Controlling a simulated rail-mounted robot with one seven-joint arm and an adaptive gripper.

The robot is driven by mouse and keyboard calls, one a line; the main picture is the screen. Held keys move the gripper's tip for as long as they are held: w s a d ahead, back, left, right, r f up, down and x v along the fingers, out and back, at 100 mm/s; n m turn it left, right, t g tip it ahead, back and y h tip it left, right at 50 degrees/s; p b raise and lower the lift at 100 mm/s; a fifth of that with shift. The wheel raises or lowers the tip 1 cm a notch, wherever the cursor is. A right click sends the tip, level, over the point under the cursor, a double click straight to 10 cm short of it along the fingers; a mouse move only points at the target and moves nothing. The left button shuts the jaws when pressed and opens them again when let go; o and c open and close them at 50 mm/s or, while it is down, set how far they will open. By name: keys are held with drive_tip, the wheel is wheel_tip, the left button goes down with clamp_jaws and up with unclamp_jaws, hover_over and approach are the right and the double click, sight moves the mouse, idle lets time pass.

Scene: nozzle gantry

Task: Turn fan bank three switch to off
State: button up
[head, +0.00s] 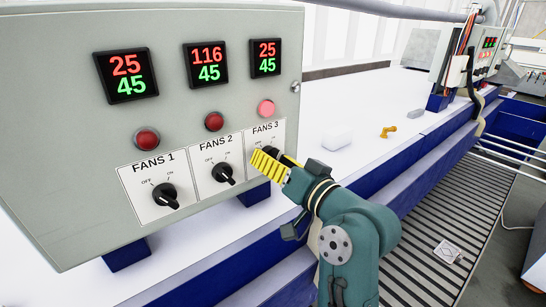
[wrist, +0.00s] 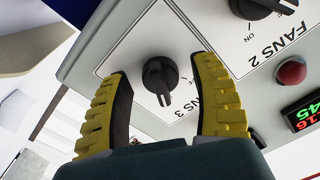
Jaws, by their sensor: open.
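The FANS 3 switch is a black rotary knob at the right end of the grey control panel (head: 60,180). In the wrist view the knob (wrist: 160,77) sits between my gripper's two yellow fingers, apart from both. Its bar lies roughly toward the upside-down FANS 3 label; I cannot tell which mark it points at. My gripper (wrist: 165,95) is open, its fingers on either side of the knob and close to the panel face. In the head view the yellow finger (head: 270,165) hides part of this knob. The FANS 3 lamp (head: 266,108) is bright pink.
The FANS 2 knob (head: 223,172) and FANS 1 knob (head: 165,195) are to the left, under darker red lamps. A white block (head: 337,135) and a yellow part (head: 388,131) lie on the white bed behind. The slatted floor strip at right looks mostly clear.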

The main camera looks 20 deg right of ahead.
drive_tip(key=shift+f, duration=0.1)
clamp_jaws()
idle(0.3)
